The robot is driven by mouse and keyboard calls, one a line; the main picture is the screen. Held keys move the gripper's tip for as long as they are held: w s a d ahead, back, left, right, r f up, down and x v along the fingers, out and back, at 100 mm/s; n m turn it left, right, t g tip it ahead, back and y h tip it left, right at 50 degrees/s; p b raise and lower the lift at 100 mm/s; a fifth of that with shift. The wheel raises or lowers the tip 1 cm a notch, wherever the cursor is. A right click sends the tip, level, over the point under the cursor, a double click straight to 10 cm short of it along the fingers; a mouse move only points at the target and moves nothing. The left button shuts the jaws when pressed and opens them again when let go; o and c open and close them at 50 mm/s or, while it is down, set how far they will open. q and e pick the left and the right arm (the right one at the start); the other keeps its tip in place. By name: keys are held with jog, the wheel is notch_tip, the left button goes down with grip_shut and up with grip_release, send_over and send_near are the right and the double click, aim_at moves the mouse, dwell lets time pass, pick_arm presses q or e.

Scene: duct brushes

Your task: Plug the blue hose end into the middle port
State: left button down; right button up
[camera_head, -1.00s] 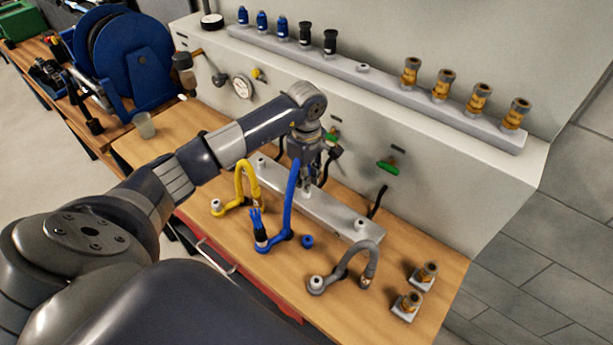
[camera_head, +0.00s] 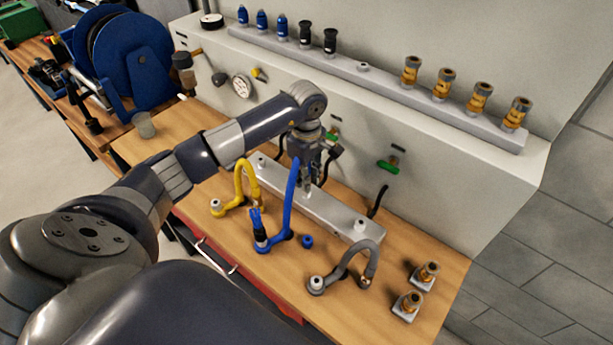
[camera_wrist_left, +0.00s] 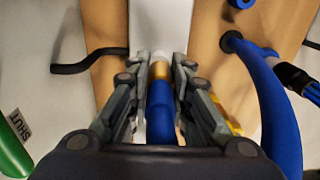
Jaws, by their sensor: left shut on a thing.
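My left gripper (camera_head: 309,186) is over the middle of the grey port bar (camera_head: 336,211), pointing down. In the left wrist view the gripper (camera_wrist_left: 160,68) is shut on the blue hose end (camera_wrist_left: 160,98), which has a brass-coloured band near its tip. The blue hose (camera_head: 289,197) curves from the gripper down to its base on the bench. The middle port is mostly hidden under the fingertips; a pale piece shows at the hose tip in the wrist view. I cannot tell whether the tip is seated in it. My right gripper is not in view.
A yellow hose (camera_head: 240,180) loops left of the blue one and a grey hose (camera_head: 368,262) loops to the right. A blue ring (camera_head: 307,241) and two brass fittings (camera_head: 428,271) are on the bench. A panel wall with green-handled valves (camera_head: 388,166) stands behind.

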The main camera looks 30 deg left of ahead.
pick_arm(q)
jog(key=shift+b, duration=0.5)
dwell(0.8)
jog(key=shift+f+b, duration=0.55)
jog(key=shift+f, duration=0.05)
jog(key=c, duration=1.4)
grip_release()
jog(key=shift+o, duration=0.2)
jog(key=shift+r, duration=0.1)
notch_tip(320, 180, up, 12)
